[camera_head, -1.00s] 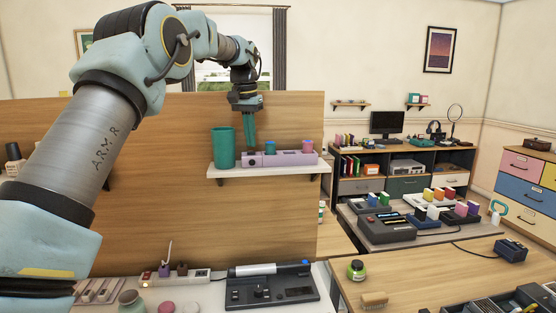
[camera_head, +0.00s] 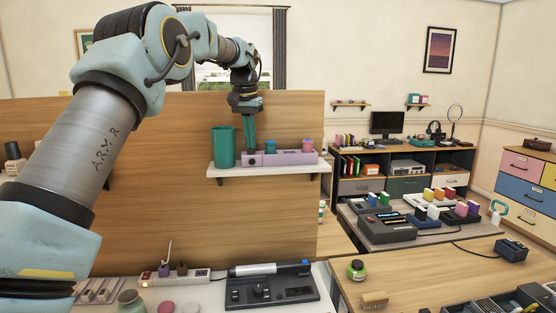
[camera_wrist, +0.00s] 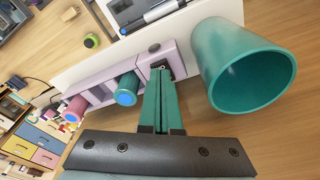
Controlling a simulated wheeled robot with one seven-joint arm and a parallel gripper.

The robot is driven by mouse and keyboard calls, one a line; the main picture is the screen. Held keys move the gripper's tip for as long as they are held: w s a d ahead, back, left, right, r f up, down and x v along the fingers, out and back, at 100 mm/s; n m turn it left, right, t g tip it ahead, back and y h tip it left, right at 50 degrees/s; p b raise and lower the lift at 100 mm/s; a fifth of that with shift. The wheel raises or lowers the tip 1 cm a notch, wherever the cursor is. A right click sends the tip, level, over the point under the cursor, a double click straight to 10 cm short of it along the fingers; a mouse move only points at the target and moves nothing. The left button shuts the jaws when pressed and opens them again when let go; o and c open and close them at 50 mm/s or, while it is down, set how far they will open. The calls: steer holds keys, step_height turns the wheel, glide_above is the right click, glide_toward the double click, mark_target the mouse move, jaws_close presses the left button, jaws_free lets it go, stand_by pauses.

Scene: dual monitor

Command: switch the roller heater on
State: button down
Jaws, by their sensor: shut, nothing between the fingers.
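The roller heater (camera_head: 286,159) is a lilac block on the white wall shelf; it also shows in the wrist view (camera_wrist: 178,54). It holds a teal roller (camera_wrist: 127,90) and a pink roller (camera_wrist: 75,108), both with blue ends. A small dark switch (camera_wrist: 161,67) with white marks sits at the heater's end nearest the green cup. My gripper (camera_head: 250,149) points down with its green fingers together and empty. The fingertips (camera_wrist: 162,72) are at the switch and partly cover it. I cannot tell whether they touch it or which way it is tipped.
A green cup (camera_head: 223,147) stands on the shelf (camera_head: 240,172) just left of the heater, close to my fingers. A wooden panel (camera_head: 150,200) rises behind the shelf. Below is a counter with a power strip (camera_head: 175,278) and a dark device (camera_head: 270,290).

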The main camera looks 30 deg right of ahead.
steer(key=shift+f, duration=0.5)
step_height(320, 180, up, 3)
steer(key=shift+p, duration=1.25)
steer(key=shift+r+b, duration=0.3)
steer(key=shift+r, duration=1.75)
